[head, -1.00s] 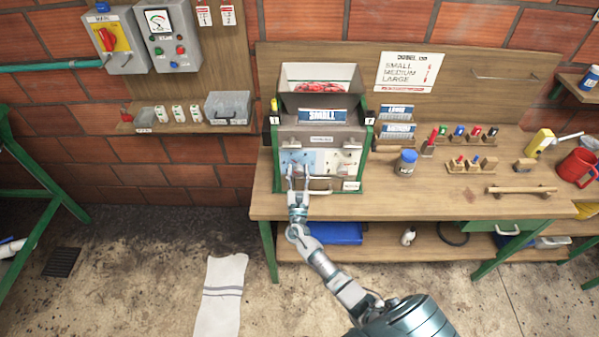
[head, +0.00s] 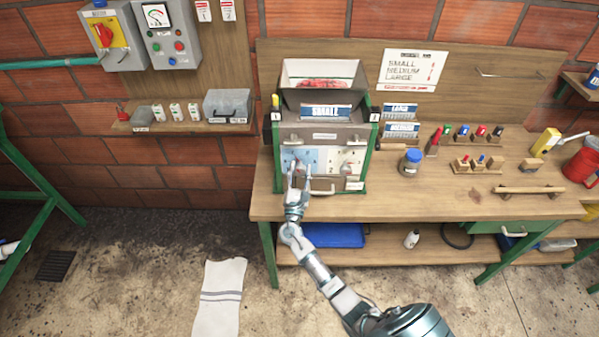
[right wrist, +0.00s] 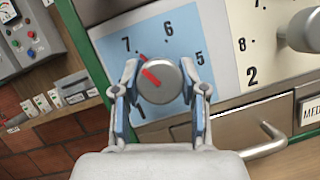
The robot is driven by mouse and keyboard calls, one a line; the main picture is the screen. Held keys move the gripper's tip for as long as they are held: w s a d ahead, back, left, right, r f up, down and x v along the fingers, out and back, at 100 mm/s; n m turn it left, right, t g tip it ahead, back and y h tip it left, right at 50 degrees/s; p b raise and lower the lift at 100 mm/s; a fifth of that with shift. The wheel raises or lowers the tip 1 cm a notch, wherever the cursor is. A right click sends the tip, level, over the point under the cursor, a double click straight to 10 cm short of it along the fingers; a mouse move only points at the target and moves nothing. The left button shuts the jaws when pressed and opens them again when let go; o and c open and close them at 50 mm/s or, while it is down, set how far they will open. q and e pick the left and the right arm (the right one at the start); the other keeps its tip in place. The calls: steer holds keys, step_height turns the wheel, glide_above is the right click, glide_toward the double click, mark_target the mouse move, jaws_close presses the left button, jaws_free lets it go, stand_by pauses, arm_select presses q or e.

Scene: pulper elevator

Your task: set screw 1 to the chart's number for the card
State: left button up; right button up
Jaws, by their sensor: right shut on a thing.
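The pulper (head: 365,140) stands on the bench with a blue card reading SMALL (head: 325,111) on its front. The chart (head: 411,70) on the back board lists SMALL, MEDIUM and LARGE; its numbers are too small to read. My right gripper (head: 300,168) is at the left, blue dial panel (head: 312,155). In the right wrist view its fingers are shut around the sides of a round grey knob (right wrist: 158,82). The knob's red pointer aims up and left, near the 7, with 6 and 5 further right. My left gripper is not in view.
A second knob (right wrist: 304,30) sits on the white panel to the right. A metal handle (right wrist: 262,140) is below the panels. Cards reading LARGE (head: 399,110) and MEDIUM (head: 401,130), and a blue-lidded jar (head: 411,162), stand right of the pulper.

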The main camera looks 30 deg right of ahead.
steer(key=o, duration=1.2)
steer(key=shift+w+f, duration=0.1)
steer(key=shift+f, duration=0.1)
steer(key=shift+c, duration=0.2)
steer(key=v, duration=1.2)
